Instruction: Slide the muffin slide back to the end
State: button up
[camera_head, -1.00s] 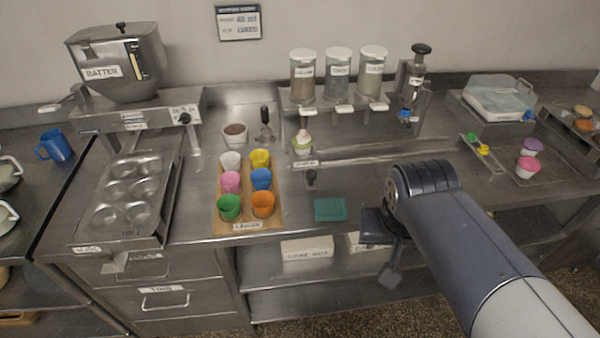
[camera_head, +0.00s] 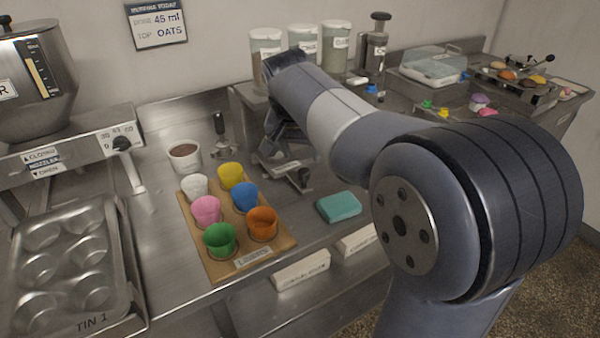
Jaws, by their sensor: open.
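The muffin slide (camera_head: 284,172) is a small metal carriage at the near left end of the topping station, with a dark upright knob (camera_head: 304,176) at its front. My gripper (camera_head: 283,153) points down over the slide, just behind the knob. It is open, but its fingertips are partly lost against the metal. I cannot tell whether it touches the slide. The muffin on the slide and most of the rail running right are hidden behind my gripper and arm.
Clear topping dispensers (camera_head: 336,48) stand behind my arm. A wooden board (camera_head: 208,257) with several coloured cups lies left of the slide. A teal sponge (camera_head: 339,207) lies in front. A muffin tin (camera_head: 68,262) is at far left.

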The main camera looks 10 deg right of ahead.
aim_at(304, 171)
jog(key=x, duration=0.8)
jog(key=shift+w+f, duration=0.1)
jog(key=shift+f, duration=0.1)
grip_shut()
